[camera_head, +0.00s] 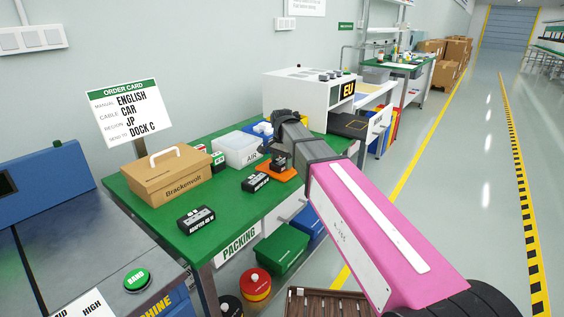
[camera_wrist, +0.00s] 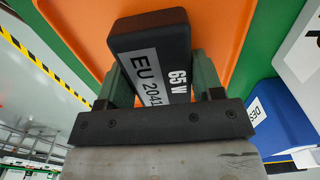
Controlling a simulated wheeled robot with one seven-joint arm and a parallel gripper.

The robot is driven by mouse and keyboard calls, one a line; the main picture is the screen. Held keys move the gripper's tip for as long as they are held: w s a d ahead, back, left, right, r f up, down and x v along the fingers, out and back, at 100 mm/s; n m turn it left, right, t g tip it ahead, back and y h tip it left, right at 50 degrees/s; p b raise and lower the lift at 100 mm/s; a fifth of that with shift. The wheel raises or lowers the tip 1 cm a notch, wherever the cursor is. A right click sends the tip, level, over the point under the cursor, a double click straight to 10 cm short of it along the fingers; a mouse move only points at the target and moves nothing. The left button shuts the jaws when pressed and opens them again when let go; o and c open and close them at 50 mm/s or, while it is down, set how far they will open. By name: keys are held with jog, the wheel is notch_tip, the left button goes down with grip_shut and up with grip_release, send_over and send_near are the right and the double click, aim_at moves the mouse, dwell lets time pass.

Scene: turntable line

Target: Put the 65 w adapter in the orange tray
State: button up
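The 65 W adapter (camera_wrist: 150,42), a black box with a pale "EU" label, lies between the fingers of my gripper (camera_wrist: 165,85) in the wrist view. It sits slightly askew, with the fingers close against both sides. The orange tray (camera_wrist: 225,25) spreads behind it. In the head view my gripper (camera_head: 275,160) points down over the orange tray (camera_head: 288,174), at the right part of the green table. The arm hides part of the tray. I cannot tell whether the adapter touches the tray floor.
Two other black adapters (camera_head: 196,220) (camera_head: 255,182) stand on the green table (camera_head: 170,240). A cardboard box (camera_head: 168,178) with a handle, a white bin (camera_head: 237,149) and a blue bin (camera_wrist: 285,112) are nearby. An order card (camera_head: 130,112) stands behind. A white machine (camera_head: 310,95) stands further back.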

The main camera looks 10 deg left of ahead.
aim_at(282, 160)
jog(key=o, duration=0.3)
jog(key=shift+r, duration=0.15)
notch_tip(282, 160, up, 12)
dwell(0.5)
